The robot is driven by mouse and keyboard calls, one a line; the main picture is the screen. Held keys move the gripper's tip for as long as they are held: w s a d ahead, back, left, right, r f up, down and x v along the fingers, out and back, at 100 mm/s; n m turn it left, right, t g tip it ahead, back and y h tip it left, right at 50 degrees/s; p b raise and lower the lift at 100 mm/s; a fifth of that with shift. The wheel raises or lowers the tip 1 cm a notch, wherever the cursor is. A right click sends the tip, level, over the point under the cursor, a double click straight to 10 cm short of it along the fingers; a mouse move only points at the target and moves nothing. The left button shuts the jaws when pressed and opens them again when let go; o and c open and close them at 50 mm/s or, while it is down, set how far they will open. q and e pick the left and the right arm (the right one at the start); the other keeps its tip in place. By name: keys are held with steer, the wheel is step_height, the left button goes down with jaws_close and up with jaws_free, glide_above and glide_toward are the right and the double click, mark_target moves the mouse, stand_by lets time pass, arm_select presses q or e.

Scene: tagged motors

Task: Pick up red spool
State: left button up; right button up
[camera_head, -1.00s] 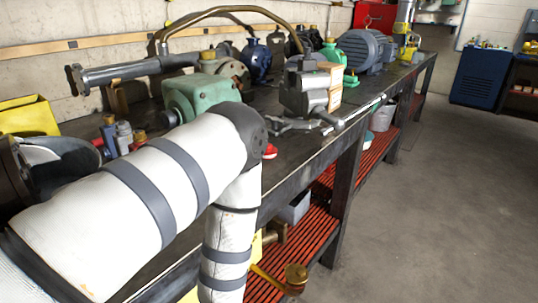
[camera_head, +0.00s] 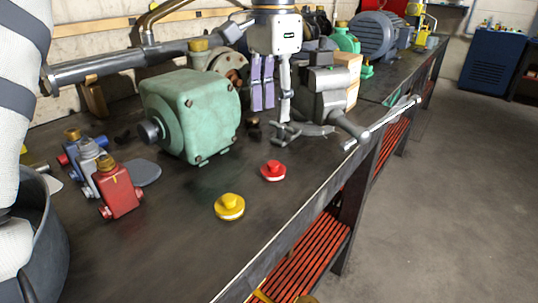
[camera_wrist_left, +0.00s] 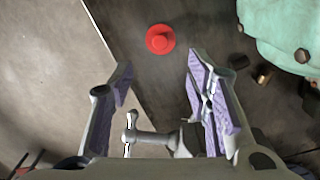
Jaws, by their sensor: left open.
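The red spool (camera_head: 273,170) stands on the dark bench top near the front edge, with a pale rim at its base. The left wrist view shows it from above (camera_wrist_left: 160,39), beyond the fingertips. My left gripper (camera_head: 268,106) hangs fingers down over the bench, behind the red spool in the head view and apart from it. It is open and empty, its purple-padded fingers (camera_wrist_left: 160,75) spread in the left wrist view. My right gripper is not in view.
A yellow spool (camera_head: 229,206) stands in front of the red one. A green gearbox (camera_head: 192,112) is at left, and a grey vise (camera_head: 328,95) with a long handle is close at right. A red block (camera_head: 118,193) stands farther left.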

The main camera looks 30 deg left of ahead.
mark_target(273, 163)
arm_select(q)
steer(key=f, duration=1.2)
steer(key=shift+w, duration=0.25)
steer(key=c, duration=1)
